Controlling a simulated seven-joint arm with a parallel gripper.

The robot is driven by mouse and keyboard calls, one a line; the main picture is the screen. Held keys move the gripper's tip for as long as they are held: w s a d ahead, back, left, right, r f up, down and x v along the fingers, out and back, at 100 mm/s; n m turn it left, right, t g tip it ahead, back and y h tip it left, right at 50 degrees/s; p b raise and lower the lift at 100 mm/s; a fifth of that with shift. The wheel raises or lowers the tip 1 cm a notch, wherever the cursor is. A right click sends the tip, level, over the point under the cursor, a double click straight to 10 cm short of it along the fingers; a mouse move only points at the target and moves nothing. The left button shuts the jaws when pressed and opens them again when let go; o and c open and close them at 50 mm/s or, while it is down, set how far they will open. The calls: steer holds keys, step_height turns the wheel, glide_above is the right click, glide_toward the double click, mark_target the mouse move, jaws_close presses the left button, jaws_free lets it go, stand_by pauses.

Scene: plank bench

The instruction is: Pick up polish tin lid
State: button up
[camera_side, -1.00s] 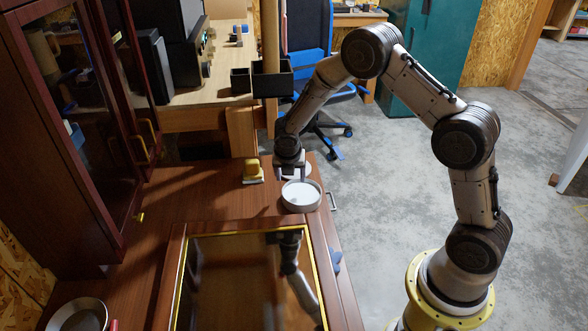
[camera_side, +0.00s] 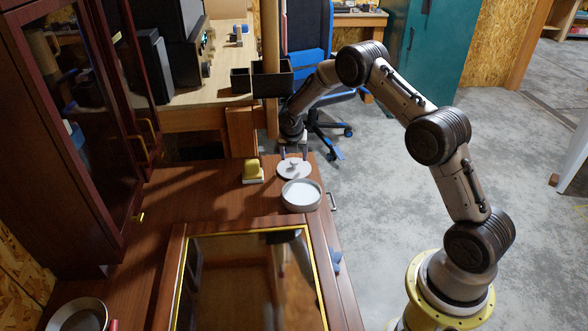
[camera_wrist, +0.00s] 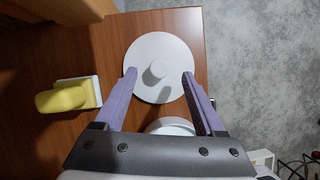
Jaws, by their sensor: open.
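The polish tin lid (camera_side: 294,169) is a white disc with a small knob on top, lying on the brown wooden bench top. In the wrist view the lid (camera_wrist: 158,68) lies between and ahead of the two purple fingers. The open polish tin (camera_side: 301,195), a round white-rimmed dish, stands just in front of the lid in the side view. The tin also shows partly in the wrist view (camera_wrist: 170,126), mostly hidden by my gripper body. My gripper (camera_wrist: 158,74) is open and empty. In the side view my gripper (camera_side: 295,153) is above the lid's far side.
A yellow-handled block (camera_side: 253,171) stands left of the lid. A gold-framed glass panel (camera_side: 248,275) lies in front. A metal bowl (camera_side: 78,317) is at the lower left. The bench's right edge is close to the lid, with open floor beyond.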

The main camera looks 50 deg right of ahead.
mark_target(294, 165)
steer(key=shift+x, duration=1.4)
steer(key=shift+c, duration=0.4)
jaws_close()
